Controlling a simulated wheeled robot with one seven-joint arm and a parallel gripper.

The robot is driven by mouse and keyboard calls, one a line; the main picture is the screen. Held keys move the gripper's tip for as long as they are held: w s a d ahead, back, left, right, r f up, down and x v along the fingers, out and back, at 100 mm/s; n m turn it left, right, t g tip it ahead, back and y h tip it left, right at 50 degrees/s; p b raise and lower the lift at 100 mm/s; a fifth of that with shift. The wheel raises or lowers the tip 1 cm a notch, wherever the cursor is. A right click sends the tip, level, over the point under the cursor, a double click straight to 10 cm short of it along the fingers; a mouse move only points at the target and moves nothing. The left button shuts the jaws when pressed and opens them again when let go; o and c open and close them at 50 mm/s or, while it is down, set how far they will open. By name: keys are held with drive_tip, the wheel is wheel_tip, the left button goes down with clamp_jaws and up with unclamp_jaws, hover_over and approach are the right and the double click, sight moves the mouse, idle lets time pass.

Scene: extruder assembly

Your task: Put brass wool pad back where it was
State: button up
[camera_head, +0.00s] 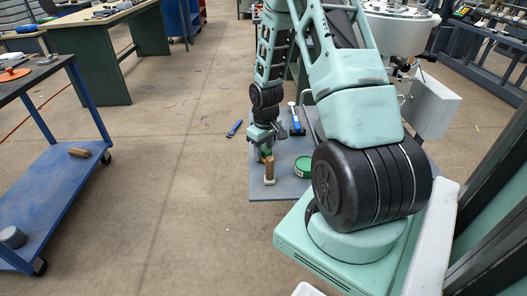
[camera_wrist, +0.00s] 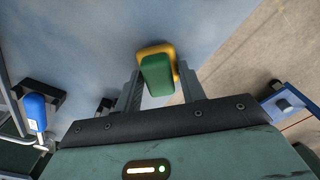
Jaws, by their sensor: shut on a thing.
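My gripper (camera_head: 262,148) is over the left part of the grey table in the head view. In the wrist view my gripper (camera_wrist: 160,88) has its two fingers against the sides of a green block with a yellow end, which I take to be the brass wool pad (camera_wrist: 157,74). The yellow part (camera_wrist: 150,50) is at the far end, towards the grey surface. I cannot tell whether it touches that surface. In the head view the pad is small and mostly hidden by my fingers.
A blue-handled tool (camera_head: 296,118) is behind. Another blue tool (camera_head: 235,128) shows beyond the table's left edge.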

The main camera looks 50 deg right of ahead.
drive_tip(key=shift+f, duration=0.2)
drive_tip(key=o, duration=1.3)
drive_tip(key=shift+r, duration=0.15)
